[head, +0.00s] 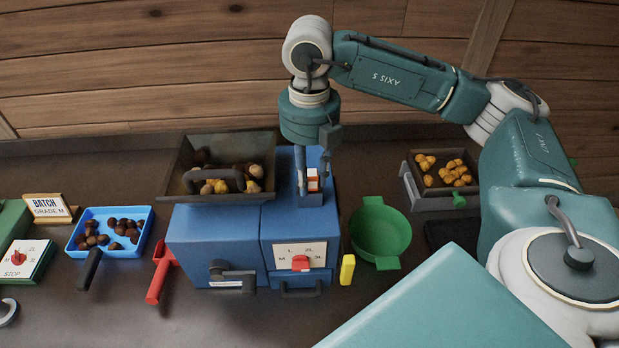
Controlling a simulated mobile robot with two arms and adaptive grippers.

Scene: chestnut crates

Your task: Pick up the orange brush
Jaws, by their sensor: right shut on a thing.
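The orange brush (313,184) shows as a small orange and pale block at the top of the blue machine, in a narrow blue holder (311,200). My right gripper (313,177) points down from above and is shut on the brush, with a finger on either side of it. The brush's lower part is hidden in the holder, so I cannot tell whether it touches the bottom. My left gripper is not in view.
The blue machine (215,235) carries a dark hopper (225,145) of chestnuts. A green bowl (381,228) and a yellow block (347,270) stand at its right. A blue tray (145,228) and a red scoop (158,280) lie left. A grey crate (425,203) stands right.

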